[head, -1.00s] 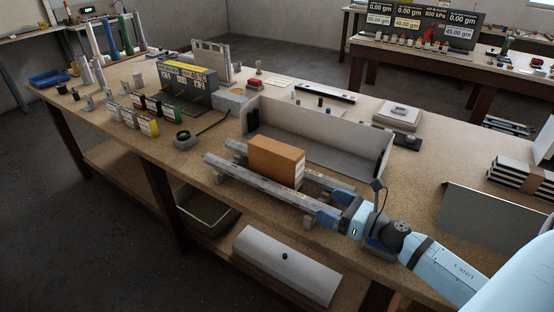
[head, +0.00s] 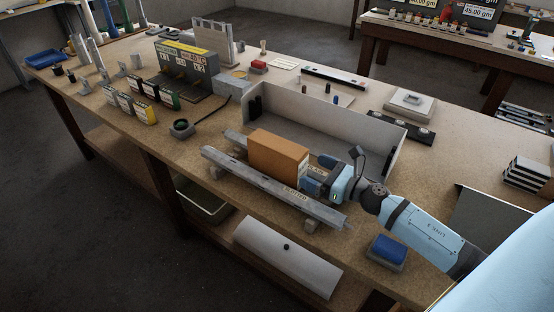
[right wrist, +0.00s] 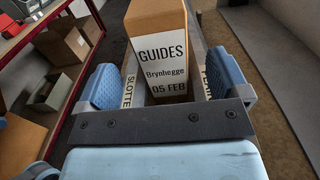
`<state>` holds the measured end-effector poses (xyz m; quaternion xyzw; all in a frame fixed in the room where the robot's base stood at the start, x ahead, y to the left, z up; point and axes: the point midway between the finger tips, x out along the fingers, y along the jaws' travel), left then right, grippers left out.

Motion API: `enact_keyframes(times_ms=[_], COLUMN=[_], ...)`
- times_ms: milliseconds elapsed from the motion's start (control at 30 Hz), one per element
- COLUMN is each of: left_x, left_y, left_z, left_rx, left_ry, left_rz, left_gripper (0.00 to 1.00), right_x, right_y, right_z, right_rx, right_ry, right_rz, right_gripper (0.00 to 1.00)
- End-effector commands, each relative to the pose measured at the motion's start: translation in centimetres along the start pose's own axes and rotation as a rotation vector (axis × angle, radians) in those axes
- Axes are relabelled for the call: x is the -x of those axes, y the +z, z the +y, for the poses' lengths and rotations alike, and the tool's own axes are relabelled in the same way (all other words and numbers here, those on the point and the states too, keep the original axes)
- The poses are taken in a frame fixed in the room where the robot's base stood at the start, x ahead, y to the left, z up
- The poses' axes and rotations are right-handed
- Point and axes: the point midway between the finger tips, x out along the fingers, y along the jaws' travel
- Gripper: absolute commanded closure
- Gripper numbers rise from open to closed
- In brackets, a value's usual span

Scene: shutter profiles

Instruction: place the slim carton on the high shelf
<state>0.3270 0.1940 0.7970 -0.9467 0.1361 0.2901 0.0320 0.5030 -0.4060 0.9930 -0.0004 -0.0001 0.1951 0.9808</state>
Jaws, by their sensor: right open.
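The slim carton is an orange-brown box (head: 278,157) standing upright on or between two grey rails on the bench. In the right wrist view its white end label (right wrist: 165,62) reads GUIDES, Brynhegge, 05 FEB. My right gripper (head: 316,181) is at the carton's right end. In the right wrist view its blue fingers (right wrist: 168,82) are spread, one on each side of the label end, with gaps visible. The far part of the carton extends beyond the top of that view. I cannot make out a high shelf with certainty. My left gripper is not in view.
The front rail (head: 270,186) lies by the bench's front edge. A grey open tray (head: 350,118) stands behind the carton. A blue-topped block (head: 388,247) sits below my right arm. A yellow-topped rack (head: 185,68) and small boxes (head: 130,103) stand left.

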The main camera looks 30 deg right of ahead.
Motion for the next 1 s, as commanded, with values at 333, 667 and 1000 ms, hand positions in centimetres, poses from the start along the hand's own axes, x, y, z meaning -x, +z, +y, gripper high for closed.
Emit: enact_keyframes(times_ms=[333, 667, 1000], left_x=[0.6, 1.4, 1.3], left_y=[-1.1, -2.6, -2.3], left_z=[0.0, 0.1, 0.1], left_rx=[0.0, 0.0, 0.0], left_ry=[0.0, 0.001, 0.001], left_rz=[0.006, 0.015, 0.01], left_gripper=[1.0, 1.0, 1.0], right_x=[-3.0, -7.1, -7.2], right_y=[0.1, -0.2, -0.4], right_z=[0.0, 0.0, 0.0], right_rx=[-0.001, -0.002, -0.001], right_ry=[0.0, 0.0, 0.0], right_rz=[-0.001, 0.0, 0.001], right_gripper=[0.06, 0.06, 0.25])
